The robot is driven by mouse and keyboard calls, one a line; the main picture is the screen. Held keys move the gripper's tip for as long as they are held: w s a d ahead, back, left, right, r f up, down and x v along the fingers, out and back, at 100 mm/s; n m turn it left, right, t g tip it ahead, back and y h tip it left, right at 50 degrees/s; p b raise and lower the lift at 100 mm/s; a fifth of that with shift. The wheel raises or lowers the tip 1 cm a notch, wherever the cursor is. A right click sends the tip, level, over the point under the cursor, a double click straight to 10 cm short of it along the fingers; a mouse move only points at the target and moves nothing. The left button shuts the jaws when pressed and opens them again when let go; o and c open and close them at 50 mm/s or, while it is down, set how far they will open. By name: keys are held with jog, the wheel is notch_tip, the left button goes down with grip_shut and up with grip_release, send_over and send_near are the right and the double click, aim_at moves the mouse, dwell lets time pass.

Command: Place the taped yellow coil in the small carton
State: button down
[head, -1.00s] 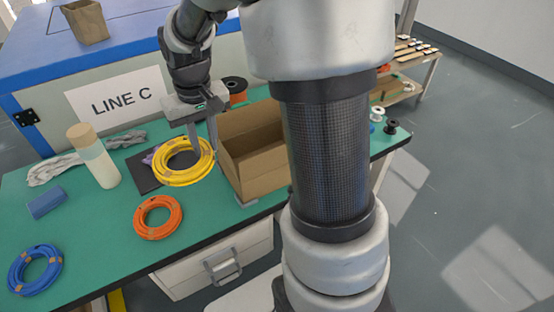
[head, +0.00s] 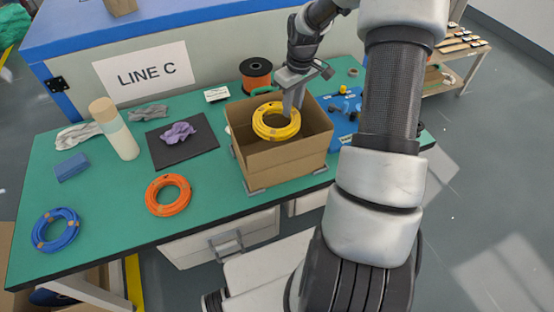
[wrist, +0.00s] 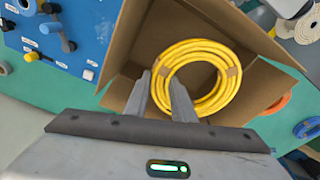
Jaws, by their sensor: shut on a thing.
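The yellow coil (head: 262,128) is a round hoop with brown tape bands; it also shows in the wrist view (wrist: 200,46). My gripper (head: 291,112) is shut on the right side of the coil. The small carton (head: 288,162) is open-topped brown cardboard on the green table. The coil is within the carton's opening in the head view, near the rim height. In the wrist view the carton (wrist: 138,35) surrounds most of the coil, and the fingers (wrist: 162,88) point into it. I cannot tell whether the coil touches the carton floor.
An orange coil (head: 168,195) and a blue coil (head: 55,230) lie left of the carton. A dark mat (head: 165,153) holds a purple cloth (head: 178,133). An orange-black spool (head: 256,75) stands behind the carton. A blue board (head: 343,122) with fittings is to its right.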

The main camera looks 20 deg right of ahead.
notch_tip(320, 180, down, 16)
jog(key=shift+b, duration=1.1)
jog(key=shift+f, duration=0.2)
jog(key=c, duration=1.5)
grip_release()
jog(key=r, duration=0.4)
jog(key=s+r, duration=0.1)
jog(key=r, duration=0.7)
jog(key=shift+s+d+r+p, duration=0.2)
jog(key=shift+s+d+p, duration=0.05)
jog(key=shift+p, duration=0.05)
